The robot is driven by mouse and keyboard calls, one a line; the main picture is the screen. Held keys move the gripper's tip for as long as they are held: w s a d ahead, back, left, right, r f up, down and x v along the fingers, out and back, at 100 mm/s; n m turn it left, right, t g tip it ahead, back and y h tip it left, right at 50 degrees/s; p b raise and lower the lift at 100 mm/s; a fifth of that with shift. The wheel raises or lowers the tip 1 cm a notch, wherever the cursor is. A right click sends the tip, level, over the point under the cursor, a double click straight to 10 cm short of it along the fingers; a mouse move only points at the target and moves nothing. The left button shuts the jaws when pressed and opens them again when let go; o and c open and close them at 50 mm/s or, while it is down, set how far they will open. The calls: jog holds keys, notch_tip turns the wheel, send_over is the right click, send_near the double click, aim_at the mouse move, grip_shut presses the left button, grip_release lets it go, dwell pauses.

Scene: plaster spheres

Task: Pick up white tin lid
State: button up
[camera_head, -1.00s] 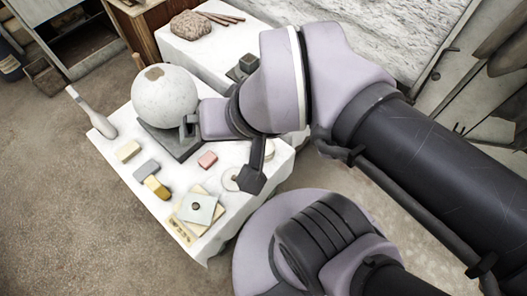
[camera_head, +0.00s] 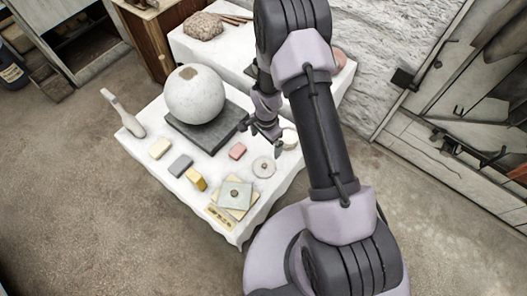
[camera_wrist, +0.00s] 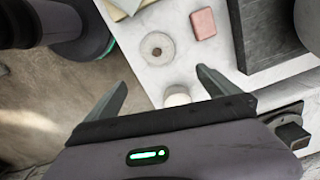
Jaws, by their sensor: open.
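A short round white piece (camera_head: 289,138) sits at the right edge of the white table; in the wrist view (camera_wrist: 177,97) it lies near the gap between my fingers, closer to the right one. A flat pale disc with a dark centre (camera_head: 264,168) lies nearby, also in the wrist view (camera_wrist: 157,38). I cannot tell for sure which of the two is the tin lid. My gripper (camera_head: 263,138) is open and empty, just left of the short white piece; both fingers show in the wrist view (camera_wrist: 162,79).
A large plaster sphere (camera_head: 195,95) rests on a dark slab (camera_head: 228,124). A pink block (camera_head: 237,151), yellow and grey blocks, and stacked square plates (camera_head: 235,195) lie on the table (camera_head: 143,150). The table's right edge is close to my gripper.

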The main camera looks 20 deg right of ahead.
jog(key=b, duration=0.4)
send_over(265, 165)
jog(key=f, duration=1.2)
jog(key=shift+w+d+f, duration=0.25)
jog(key=f+b, duration=0.1)
jog(key=f, duration=0.2)
jog(key=f+b, duration=0.1)
jog(key=f, duration=0.1)
jog(key=shift+s+a+f+b, duration=0.25)
jog(key=shift+a+b, duration=0.05)
jog(key=shift+b, duration=0.05)
jog(key=shift+r, duration=0.15)
jog(key=shift+c, duration=0.4)
jog(key=c, duration=1)
jog(key=shift+c, duration=0.2)
jog(key=shift+r, duration=0.1)
